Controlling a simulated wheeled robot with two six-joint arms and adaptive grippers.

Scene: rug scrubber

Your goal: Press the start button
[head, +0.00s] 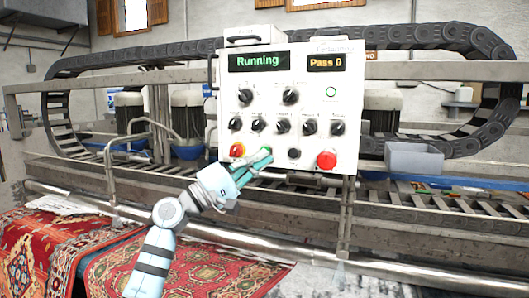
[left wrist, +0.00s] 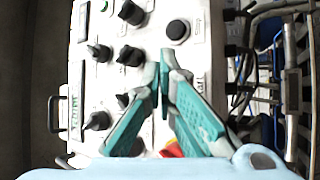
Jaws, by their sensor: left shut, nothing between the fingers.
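The white control panel (head: 290,105) faces me, and its display (head: 257,61) reads "Running". A second display (head: 325,63) reads "Pass 0". My left gripper (head: 267,153) is shut and empty, its teal fingertips at the panel's lower row between the red-and-yellow control and a black button. The fingers cover the spot where the start button would be, so I cannot see it clearly or tell contact for sure. In the left wrist view, the closed fingertips (left wrist: 163,78) meet at the panel, beside partly hidden lettering. My right gripper is not in view.
A red button (head: 326,160) sits right of a black button (head: 294,154) in the lower row. The red-and-yellow control (head: 237,150) is just left of my fingers. Black knobs fill the panel above. Patterned rugs (head: 40,250) lie below at the left.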

